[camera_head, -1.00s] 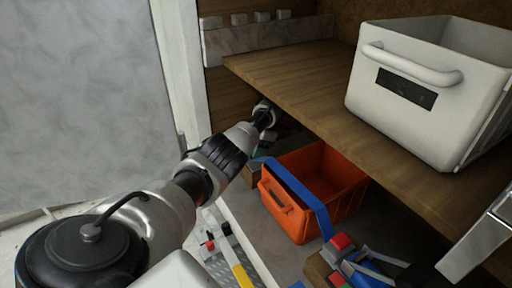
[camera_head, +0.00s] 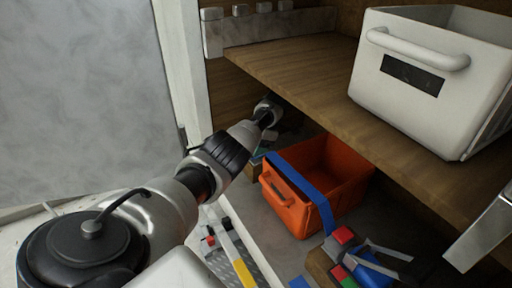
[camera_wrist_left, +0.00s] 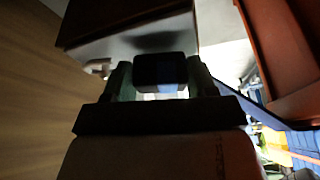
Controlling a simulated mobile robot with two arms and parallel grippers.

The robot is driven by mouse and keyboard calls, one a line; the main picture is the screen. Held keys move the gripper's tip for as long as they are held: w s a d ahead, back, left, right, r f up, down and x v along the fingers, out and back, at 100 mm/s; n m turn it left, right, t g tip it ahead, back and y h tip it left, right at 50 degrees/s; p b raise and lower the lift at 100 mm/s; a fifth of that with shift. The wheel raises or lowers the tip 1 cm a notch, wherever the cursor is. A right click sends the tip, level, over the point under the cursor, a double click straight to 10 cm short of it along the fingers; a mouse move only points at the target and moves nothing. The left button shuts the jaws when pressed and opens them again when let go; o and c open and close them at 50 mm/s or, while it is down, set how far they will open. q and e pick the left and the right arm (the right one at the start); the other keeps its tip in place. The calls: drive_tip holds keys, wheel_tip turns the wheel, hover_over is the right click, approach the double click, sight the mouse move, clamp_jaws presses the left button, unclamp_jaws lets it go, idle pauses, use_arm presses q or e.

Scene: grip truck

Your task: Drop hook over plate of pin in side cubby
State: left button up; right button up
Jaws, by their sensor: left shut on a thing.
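My left gripper (camera_head: 266,113) reaches into the space below the wooden shelf, left of the orange bin. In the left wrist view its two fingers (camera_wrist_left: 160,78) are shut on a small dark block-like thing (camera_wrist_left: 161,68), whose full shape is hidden. I cannot tell whether this is the hook. A dark box-like form with a shiny face (camera_wrist_left: 130,38) is just beyond the fingers; I cannot tell whether they touch. I cannot make out the pin or its plate.
The wooden shelf (camera_head: 300,62) hangs over the work area and carries a white bin (camera_head: 400,80). An orange bin (camera_head: 343,170) with a blue strap (camera_head: 300,185) stands right of my gripper. Red and blue tools (camera_head: 345,238) lie in front. A white post (camera_head: 190,70) stands left.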

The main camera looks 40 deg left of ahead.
use_arm(q)
drive_tip(key=o, duration=0.7)
drive_tip(key=shift+w+d, duration=0.1)
drive_tip(key=shift+w, duration=0.05)
drive_tip(key=o, duration=0.4)
drive_tip(key=shift+w+f, duration=0.1)
drive_tip(key=shift+w, duration=0.05)
drive_tip(key=shift+o, duration=0.2)
drive_tip(key=shift+r, duration=0.2)
drive_tip(key=b+v, duration=0.3)
drive_tip(key=v, duration=0.7)
drive_tip(key=shift+r, duration=0.2)
drive_tip(key=shift+d, duration=0.1)
